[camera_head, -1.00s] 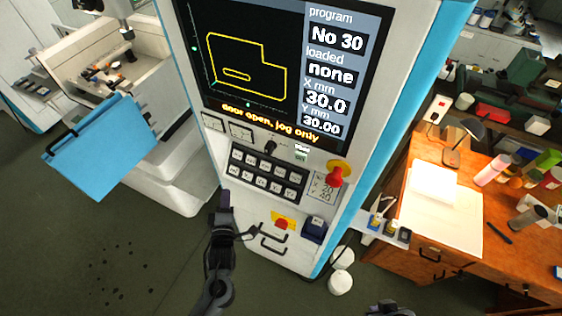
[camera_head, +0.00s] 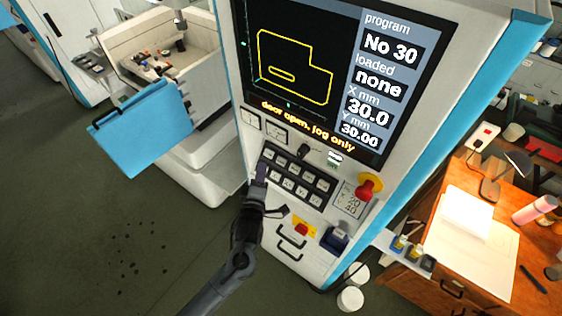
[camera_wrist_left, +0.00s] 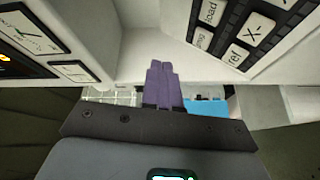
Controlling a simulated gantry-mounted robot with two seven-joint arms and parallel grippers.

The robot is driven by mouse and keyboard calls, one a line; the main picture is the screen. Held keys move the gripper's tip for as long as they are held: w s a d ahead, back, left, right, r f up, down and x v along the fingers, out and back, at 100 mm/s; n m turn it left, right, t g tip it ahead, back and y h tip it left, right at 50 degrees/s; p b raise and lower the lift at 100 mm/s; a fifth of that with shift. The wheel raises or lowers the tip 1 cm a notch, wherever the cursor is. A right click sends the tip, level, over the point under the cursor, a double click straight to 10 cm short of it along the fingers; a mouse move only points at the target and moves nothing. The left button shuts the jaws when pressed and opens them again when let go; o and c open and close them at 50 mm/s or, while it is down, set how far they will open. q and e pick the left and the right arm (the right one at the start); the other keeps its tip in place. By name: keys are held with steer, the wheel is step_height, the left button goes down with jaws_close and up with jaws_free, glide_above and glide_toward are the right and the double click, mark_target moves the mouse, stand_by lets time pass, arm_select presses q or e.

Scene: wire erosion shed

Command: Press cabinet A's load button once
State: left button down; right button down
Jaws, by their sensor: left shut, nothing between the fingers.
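The control cabinet (camera_head: 413,166) fills the middle of the head view; I see no letter A on it. Its black keypad (camera_head: 304,185) lies below the screen. The load button (camera_wrist_left: 210,12) shows at the top of the left wrist view, labelled "load"; its label is too small to read in the head view. My left gripper (camera_head: 262,168) is shut and empty, at the keypad's lower left end. In the left wrist view its purple fingers (camera_wrist_left: 164,82) are left of and below the load button, apart from it. My right gripper is out of view.
The screen (camera_head: 330,70) reads program No 30, loaded none, "door open, jog only". A red emergency knob (camera_head: 370,186) sticks out right of the keypad. A red button on yellow (camera_head: 303,230) and a black handle (camera_head: 290,240) sit below. A blue door (camera_head: 142,128) stands open at left.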

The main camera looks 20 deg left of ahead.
mark_target(282, 161)
arm_select(q)
steer(key=shift+w+d+f+b, duration=0.35)
steer(key=shift+w+f+b, duration=0.5)
steer(key=shift+w+b, duration=0.3)
steer(key=shift+w+d+f+b, duration=0.4)
steer(key=shift+w+f+b, duration=0.5)
steer(key=shift+b, duration=0.5)
steer(key=shift+w+d+f+b, duration=0.35)
steer(key=shift+w+f+b, duration=0.4)
steer(key=shift+w+b, duration=0.45)
steer(key=shift+w+f+b, duration=0.1)
steer(key=shift+f+b, duration=0.05)
steer(key=shift+b, duration=0.2)
steer(key=shift+w+d+f, duration=0.1)
steer(key=shift+w+d, duration=0.05)
steer(key=shift+w, duration=0.05)
steer(key=shift+b, duration=0.35)
